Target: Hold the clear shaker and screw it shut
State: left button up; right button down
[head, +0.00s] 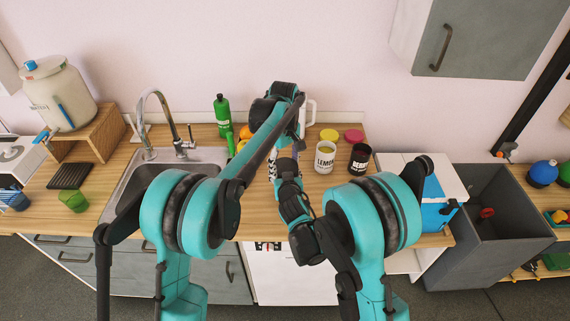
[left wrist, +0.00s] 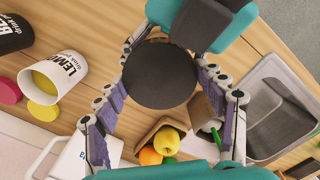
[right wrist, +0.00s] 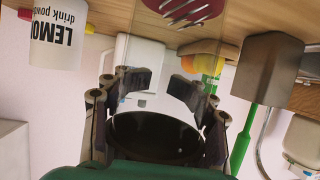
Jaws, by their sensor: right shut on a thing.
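The clear shaker (right wrist: 160,60) shows only as a faint see-through outline in the right wrist view. My right gripper (right wrist: 158,85) is shut on it, one finger pad on each side. A round black lid (left wrist: 160,75) shows from above in the left wrist view. My left gripper (left wrist: 168,60) is open, with its purple-padded fingers on either side of the lid, close to its edge. Whether the pads touch it is hard to tell. In the head view my arms hide the shaker and lid. I cannot tell how tightly the lid sits.
A white LEMON tub (head: 325,157) and a black tub (head: 359,158) stand to the right, with yellow (head: 329,135) and pink (head: 353,136) lids behind. A green bottle (head: 222,116) stands at the back. Fruit (left wrist: 160,145) lies nearby. The sink (head: 150,170) is to the left.

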pick_arm(q)
jog(key=m, duration=0.5)
jog(key=shift+m, duration=0.3)
jog(key=m, duration=0.7)
jog(key=shift+c, duration=0.3)
jog(key=o, duration=1.3)
